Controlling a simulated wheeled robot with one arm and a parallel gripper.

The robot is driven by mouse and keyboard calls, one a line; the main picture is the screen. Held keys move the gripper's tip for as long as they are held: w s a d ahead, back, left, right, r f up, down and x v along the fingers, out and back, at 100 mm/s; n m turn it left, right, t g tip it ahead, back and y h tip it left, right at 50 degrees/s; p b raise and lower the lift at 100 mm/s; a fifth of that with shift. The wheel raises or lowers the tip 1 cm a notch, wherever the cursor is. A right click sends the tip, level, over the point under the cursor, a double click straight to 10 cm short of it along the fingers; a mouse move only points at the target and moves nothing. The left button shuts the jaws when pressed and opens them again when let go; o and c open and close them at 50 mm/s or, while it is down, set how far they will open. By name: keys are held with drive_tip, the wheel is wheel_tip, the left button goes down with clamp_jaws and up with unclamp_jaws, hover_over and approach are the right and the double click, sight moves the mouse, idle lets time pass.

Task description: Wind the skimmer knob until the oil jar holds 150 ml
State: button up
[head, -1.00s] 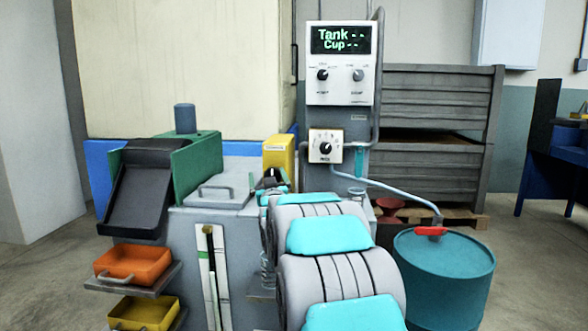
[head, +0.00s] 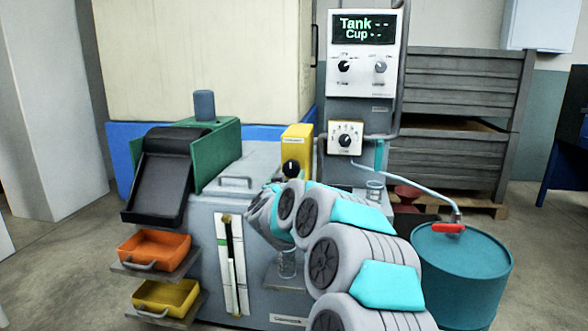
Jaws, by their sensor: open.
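A black knob (head: 291,168) with a pale mark sits at the front of the yellow box (head: 299,143) on top of the grey machine; it appears to be the skimmer knob. A clear glass jar (head: 286,263) stands below on a small shelf, partly behind my arm; its oil level is too small to read. My gripper (head: 277,188) is at the far end of my grey and turquoise arm, just below and left of the knob. It is open, small and mostly hidden, and I cannot tell whether it touches the knob.
The display (head: 364,27) reads "Tank --" and "Cup --". A dial box (head: 345,138) is below it. Another glass (head: 374,190) stands near the column. A teal drum (head: 462,265) is at right. Orange (head: 155,250) and yellow (head: 167,298) trays stick out at left.

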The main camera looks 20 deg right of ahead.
sight(290, 170)
drive_tip(key=shift+x, duration=3.3)
drive_tip(key=shift+r, duration=0.1)
drive_tip(key=shift+c, duration=0.4)
drive_tip(key=c, duration=1.2)
drive_tip(key=shift+c, duration=0.2)
